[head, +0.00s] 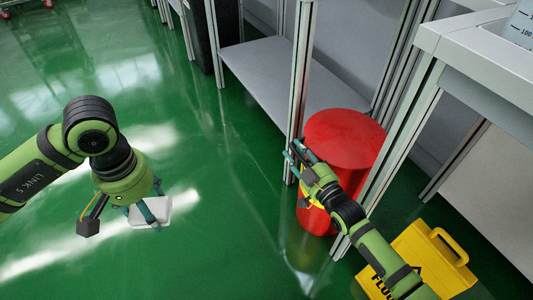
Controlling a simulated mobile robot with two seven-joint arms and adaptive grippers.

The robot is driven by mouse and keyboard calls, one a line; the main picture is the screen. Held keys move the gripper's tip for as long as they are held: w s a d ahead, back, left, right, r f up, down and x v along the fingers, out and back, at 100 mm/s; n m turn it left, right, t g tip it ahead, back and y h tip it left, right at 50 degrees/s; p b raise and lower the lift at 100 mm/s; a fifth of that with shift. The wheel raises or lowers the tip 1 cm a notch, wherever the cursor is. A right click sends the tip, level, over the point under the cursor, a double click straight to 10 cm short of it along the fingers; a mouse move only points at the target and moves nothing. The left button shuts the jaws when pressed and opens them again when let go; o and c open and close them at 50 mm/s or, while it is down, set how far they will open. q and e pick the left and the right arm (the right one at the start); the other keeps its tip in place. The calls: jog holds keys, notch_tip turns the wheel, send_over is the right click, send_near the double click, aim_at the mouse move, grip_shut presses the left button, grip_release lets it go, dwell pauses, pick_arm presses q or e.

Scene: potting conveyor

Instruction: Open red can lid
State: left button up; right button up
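The red can (316,220) stands on the green floor between metal frame posts. Its round red lid (345,136) sits on top and looks closed. My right gripper (290,150) is at the left side of the can, near the lid's rim. Its two fingers look apart, with nothing seen between them. I cannot tell whether it touches the can. My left gripper (138,214) points down at the left, well away from the can. A white block-like object (166,211) shows at its fingers; whether it is gripped is unclear.
A metal post (299,80) rises just left of the can, and a slanting table leg (398,150) stands at its right. A grey shelf (265,75) is behind. Green floor is open at the left.

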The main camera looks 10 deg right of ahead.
jog(key=shift+c, duration=0.4)
grip_shut()
